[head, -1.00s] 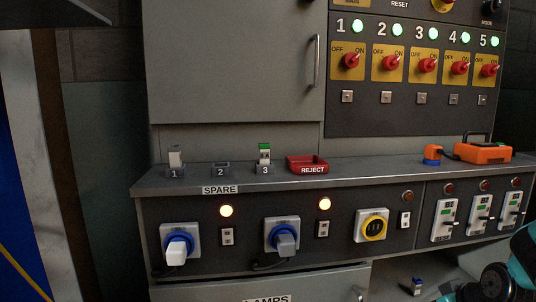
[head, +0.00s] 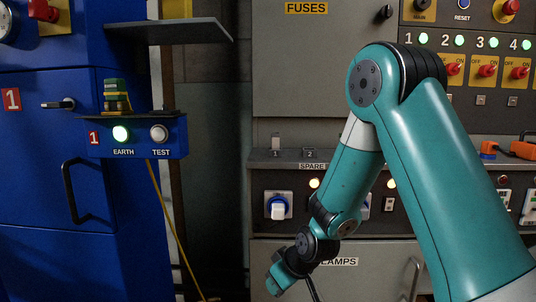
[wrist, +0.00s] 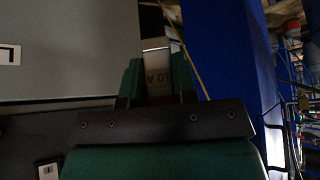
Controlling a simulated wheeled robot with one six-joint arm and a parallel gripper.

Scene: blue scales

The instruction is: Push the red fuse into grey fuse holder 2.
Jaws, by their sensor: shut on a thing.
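My gripper (wrist: 158,82) is shut on a fuse (wrist: 156,66) in the wrist view. The fuse has a pale end and a dark face marked like "10A". Its colour is too dim to tell as red. In the head view my arm's end hangs low in front of the grey cabinet, and the fingers and fuse cannot be made out. Grey fuse holder 2 (head: 310,155) is on the grey ledge, up and right of the arm's end, and looks empty. Holder 1 (head: 276,147) beside it carries a pale fuse. Holder 3 is hidden behind my arm.
A blue cabinet (head: 40,190) stands at left, with a shelf box (head: 170,148) holding a green and yellow stack (head: 115,95). A grey plate (head: 175,30) juts out above. The ledge (head: 262,156) has switches (head: 278,207) below it. An orange tool (head: 522,150) lies right.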

